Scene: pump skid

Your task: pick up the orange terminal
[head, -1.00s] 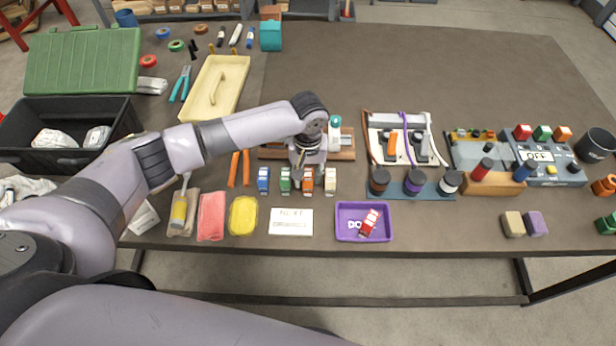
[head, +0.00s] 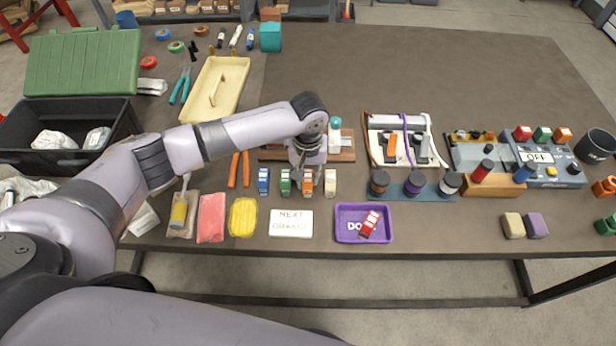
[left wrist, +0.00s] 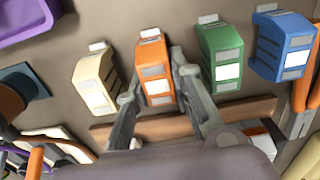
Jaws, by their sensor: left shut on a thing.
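The orange terminal (head: 307,184) stands in a row on the table, between the green terminal (head: 285,182) and the cream terminal (head: 330,182). The blue terminal (head: 263,181) is at the left end of the row. My left gripper (head: 300,180) reaches down from above onto the orange terminal. In the left wrist view, the left gripper's fingers (left wrist: 156,84) are shut on the orange terminal (left wrist: 154,62), one on each side. I cannot tell whether it is lifted off the table. My right gripper is in neither view.
Behind the row is a wooden rail (head: 346,147), partly hidden by my arm. In front are a white card (head: 291,228) and a purple tray (head: 343,237) holding a red terminal (head: 369,224). A spool stand (head: 398,190) is to the right.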

